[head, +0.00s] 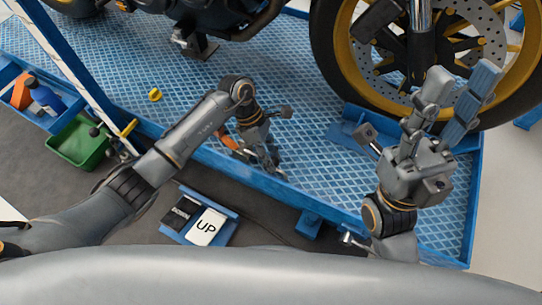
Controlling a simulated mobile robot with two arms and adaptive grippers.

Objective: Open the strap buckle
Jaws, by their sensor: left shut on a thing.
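My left gripper (268,158) points down at the near edge of the blue platform. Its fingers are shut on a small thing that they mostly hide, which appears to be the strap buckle. An orange piece (228,140) shows just left of these fingers, perhaps part of the buckle. My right gripper (424,110) is raised, fingers upward, in front of the motorcycle's wheel and well to the right of the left gripper.
The motorcycle wheel (330,55) stands on the blue checkered platform (310,135). A blue chock (350,128) sits by it. A yellow knob (155,94) rests on the platform.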

